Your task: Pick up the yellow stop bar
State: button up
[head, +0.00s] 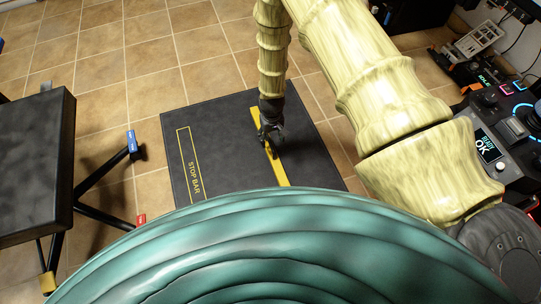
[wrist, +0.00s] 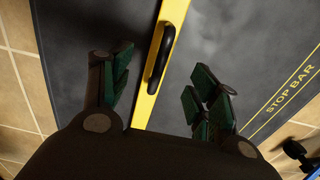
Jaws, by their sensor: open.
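The yellow stop bar (head: 272,157) lies on a dark mat (head: 222,180) on the floor in the head view. It also shows in the wrist view (wrist: 146,108), running upward between my fingers, with a black handle (wrist: 161,55) on it. My gripper (head: 271,132) is above the bar and hides part of it in the head view. In the wrist view my gripper (wrist: 155,90) is open, with one finger on each side of the bar and neither touching it as far as I can see. How high the fingertips are above the handle is hard to tell.
A yellow outline labelled STOP BAR (head: 191,172) is marked on the mat's left part. A dark bench (head: 35,165) with splayed legs stands at the left. A control panel with a lit screen (head: 488,148) is at the right. Tiled floor behind the mat is clear.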

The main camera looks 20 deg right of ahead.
aim_at(271, 144)
jog(key=shift+w+f, duration=0.3)
jog(key=shift+f, duration=0.15)
notch_tip(271, 144, down, 5)
jog(key=shift+b, duration=1.15)
jog(key=shift+w+a+f+b, duration=0.1)
jog(key=shift+f+b, duration=0.75)
jog(key=shift+f, duration=0.5)
jog(key=shift+w+f+b, duration=0.1)
jog(key=shift+f+b, duration=0.75)
jog(key=shift+f, duration=0.45)
jog(key=shift+r, duration=0.1)
grip_shut()
